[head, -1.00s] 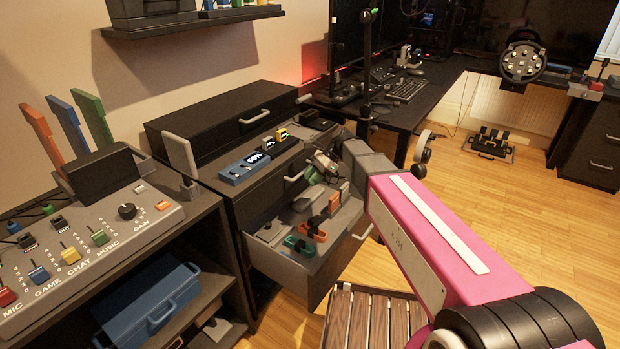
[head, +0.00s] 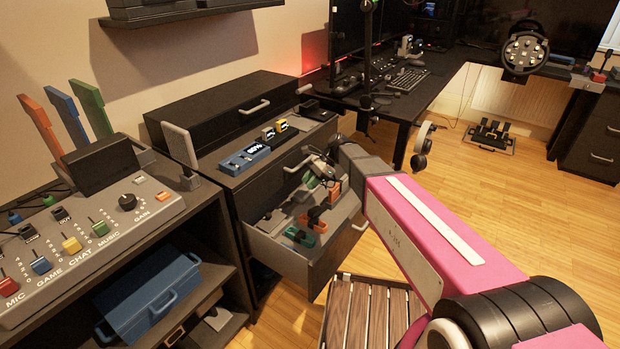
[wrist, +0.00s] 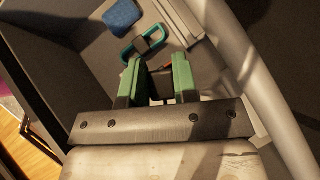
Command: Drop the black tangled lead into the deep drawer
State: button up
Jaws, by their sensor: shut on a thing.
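The deep drawer (head: 282,256) stands open in the black cabinet, with teal, orange and grey items inside. My gripper (head: 319,172) is over the drawer's far part, small and partly hidden by my arm in the head view. In the wrist view my gripper (wrist: 158,68) has green fingers pointing down into the drawer (wrist: 92,50). A dark piece (wrist: 161,90), apparently the black lead, shows between the fingers; its full shape is hidden. My gripper is shut on it. A teal-rimmed item (wrist: 143,48) and a blue item (wrist: 122,17) lie below.
A blue display box (head: 245,158) and small yellow and black items sit on the cabinet top. A grey sound mixer (head: 90,235) is at the left. A slatted wooden seat (head: 368,312) stands in front of the drawer, under my arm. Open floor lies to the right.

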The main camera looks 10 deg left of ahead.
jog(key=o, duration=1)
jog(key=v, duration=1)
jog(key=shift+w+d+r, duration=0.1)
jog(key=shift+d+r, duration=0.15)
jog(key=shift+r, duration=0.05)
jog(key=shift+w, duration=0.1)
